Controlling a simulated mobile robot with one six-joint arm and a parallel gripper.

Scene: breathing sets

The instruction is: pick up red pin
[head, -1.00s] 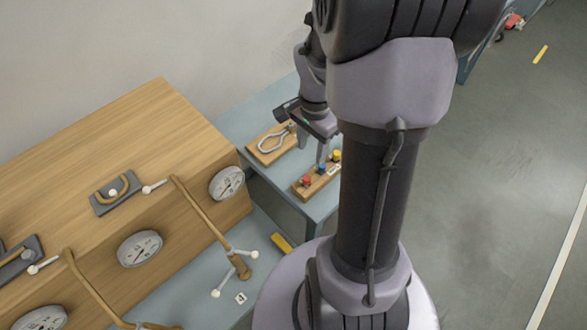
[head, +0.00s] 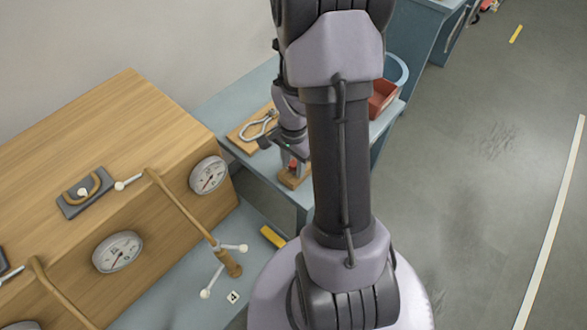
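The red pin (head: 293,165) stands at the left end of a small wooden block (head: 291,181) on the blue bench. Only a small patch of red shows between the grey fingers. My gripper (head: 292,163) points down, with a finger on each side of the red pin. I cannot tell whether the fingers touch it. The rest of the block, with its blue and yellow pins, is hidden behind my arm.
A wooden board with a metal clip (head: 257,127) lies left of the gripper. A red bin (head: 382,98) and a blue round container (head: 398,70) stand at the right. A wooden cabinet with gauges (head: 208,175) fills the left.

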